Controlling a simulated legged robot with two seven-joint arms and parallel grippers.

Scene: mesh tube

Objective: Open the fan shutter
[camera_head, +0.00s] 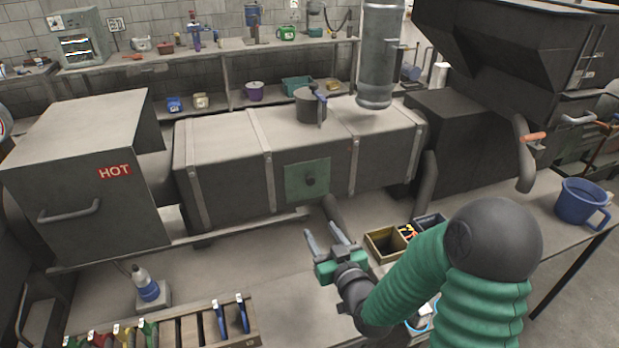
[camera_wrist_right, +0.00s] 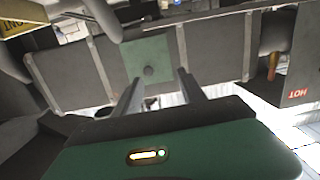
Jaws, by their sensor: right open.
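A long grey metal duct box (camera_head: 222,165) with pale straps stands on the table. The plate also shows in the wrist view (camera_wrist_right: 147,50), just beyond my fingers. I cannot tell for certain which part is the shutter. My left gripper is not in view.
A grey box marked HOT (camera_head: 85,165) stands left of the duct. A vertical pipe (camera_head: 377,60) and a dark hopper (camera_head: 500,45) are at the right. A tool rack (camera_head: 180,330), a bottle (camera_head: 145,284), small bins (camera_head: 385,243) and a blue bucket (camera_head: 580,200) are on the table.

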